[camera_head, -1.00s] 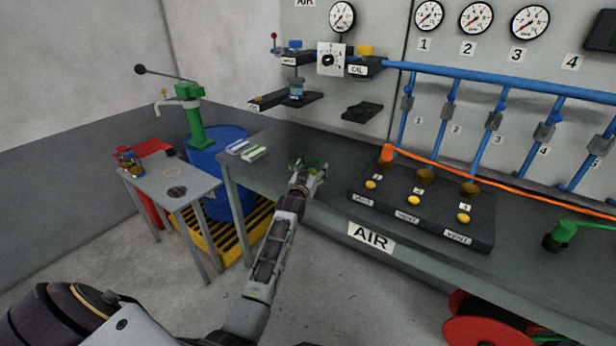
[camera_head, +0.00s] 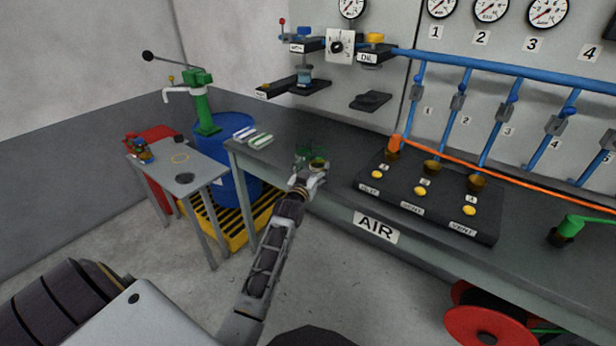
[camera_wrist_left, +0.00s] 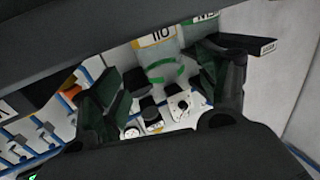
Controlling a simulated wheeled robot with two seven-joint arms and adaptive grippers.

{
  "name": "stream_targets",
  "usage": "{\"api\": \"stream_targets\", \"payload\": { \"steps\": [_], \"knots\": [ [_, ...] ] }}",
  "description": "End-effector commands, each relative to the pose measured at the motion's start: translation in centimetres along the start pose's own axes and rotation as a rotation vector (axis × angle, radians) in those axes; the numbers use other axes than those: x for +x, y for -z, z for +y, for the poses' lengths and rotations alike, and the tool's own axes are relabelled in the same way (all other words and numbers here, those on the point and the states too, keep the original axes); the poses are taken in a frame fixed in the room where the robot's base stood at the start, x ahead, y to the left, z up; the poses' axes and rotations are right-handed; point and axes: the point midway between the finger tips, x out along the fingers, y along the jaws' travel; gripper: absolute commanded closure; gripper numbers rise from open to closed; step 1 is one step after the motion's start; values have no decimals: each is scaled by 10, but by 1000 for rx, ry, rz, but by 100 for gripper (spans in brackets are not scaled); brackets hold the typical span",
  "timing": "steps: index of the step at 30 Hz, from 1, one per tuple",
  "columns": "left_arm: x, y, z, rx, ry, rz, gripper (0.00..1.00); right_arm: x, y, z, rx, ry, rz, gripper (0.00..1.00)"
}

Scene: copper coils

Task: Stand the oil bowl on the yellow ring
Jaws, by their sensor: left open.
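The yellow ring (camera_head: 180,158) lies flat on the small grey side table, left of the bench. My left gripper (camera_head: 312,163) is open over the bench's left part, to the right of the ring. A green arc and a yellowish patch show at its fingers; I cannot tell whether they belong to the oil bowl. Under the unit labelled OIL (camera_head: 371,57) I see no bowl. My right gripper is out of view.
Small bottles (camera_head: 142,152) stand at the side table's far left; a dark disc (camera_head: 185,178) lies near its front. A blue drum (camera_head: 238,180) with a green pump stands behind. Two pale bars lie on the bench (camera_head: 335,205), left of a black button block (camera_head: 430,205).

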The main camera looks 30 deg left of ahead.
Motion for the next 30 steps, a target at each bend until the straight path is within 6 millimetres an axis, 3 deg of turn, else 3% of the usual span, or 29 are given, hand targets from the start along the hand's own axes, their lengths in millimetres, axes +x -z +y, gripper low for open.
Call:
{"api": "stream_targets", "payload": {
  "steps": [15,30],
  "knots": [
    [-42,0,0,0,0,0,25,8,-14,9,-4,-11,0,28],
    [-49,1,0,0,0,1,25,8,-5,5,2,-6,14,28]
  ]
}}
